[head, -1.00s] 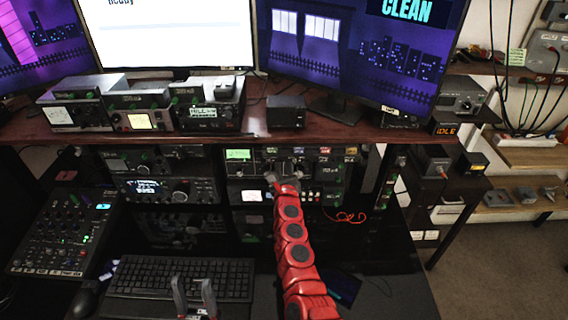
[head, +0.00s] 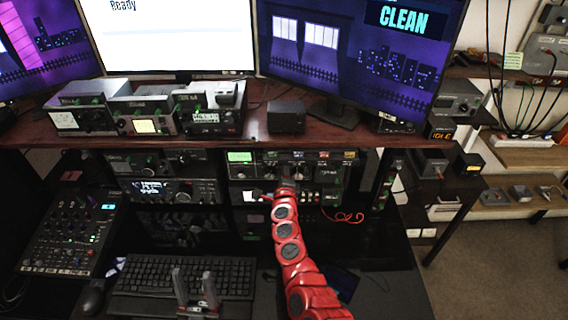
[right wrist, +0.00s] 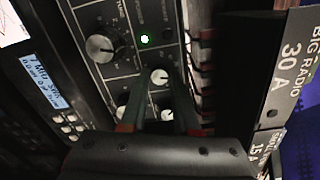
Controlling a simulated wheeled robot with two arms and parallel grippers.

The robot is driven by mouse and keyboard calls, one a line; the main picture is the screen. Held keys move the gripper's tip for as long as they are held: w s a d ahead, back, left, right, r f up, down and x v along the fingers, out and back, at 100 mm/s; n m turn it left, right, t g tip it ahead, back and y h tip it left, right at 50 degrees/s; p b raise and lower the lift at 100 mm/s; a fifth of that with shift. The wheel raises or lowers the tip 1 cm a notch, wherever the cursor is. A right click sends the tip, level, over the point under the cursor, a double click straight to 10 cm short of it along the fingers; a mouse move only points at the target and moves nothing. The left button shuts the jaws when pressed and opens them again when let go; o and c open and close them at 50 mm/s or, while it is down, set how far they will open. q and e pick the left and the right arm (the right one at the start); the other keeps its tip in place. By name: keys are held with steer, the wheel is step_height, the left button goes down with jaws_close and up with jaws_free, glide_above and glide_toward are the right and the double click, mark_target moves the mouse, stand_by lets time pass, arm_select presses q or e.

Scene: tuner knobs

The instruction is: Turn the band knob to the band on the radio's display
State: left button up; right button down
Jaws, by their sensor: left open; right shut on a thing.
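My right gripper (right wrist: 160,92) is shut on a small white-capped knob (right wrist: 160,76) on the radio's dark front panel. Its label is hidden, so I cannot tell whether it is the band knob. In the head view my right gripper (head: 287,180) reaches the radio under the shelf and hides part of its panel. A larger knob (right wrist: 103,46) with a printed scale sits to the left. A lit display (right wrist: 45,80) appears to read 7 MHz on its top line. A green screen (head: 239,157) is lit in the head view. My left gripper (head: 194,290) is open and empty above the keyboard.
A keyboard (head: 150,272) and a mixer (head: 70,235) lie on the desk to the left. The shelf (head: 350,136) overhangs the radios. A red cable (head: 345,217) lies right of my right arm. A plate marked BIG RADIO 30 A (right wrist: 285,75) stands close at the right.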

steer(key=shift+a+f+n+h+p, duration=0.1)
steer(key=shift+n+h+p, duration=0.3)
steer(key=shift+n+p, duration=4.1)
steer(key=n+b, duration=0.2)
steer(key=shift+n+b, duration=0.35)
steer(key=shift+n, duration=0.05)
steer(key=c, duration=0.7)
jaws_free()
steer(key=shift+o, duration=0.2)
steer(key=shift+s, duration=0.1)
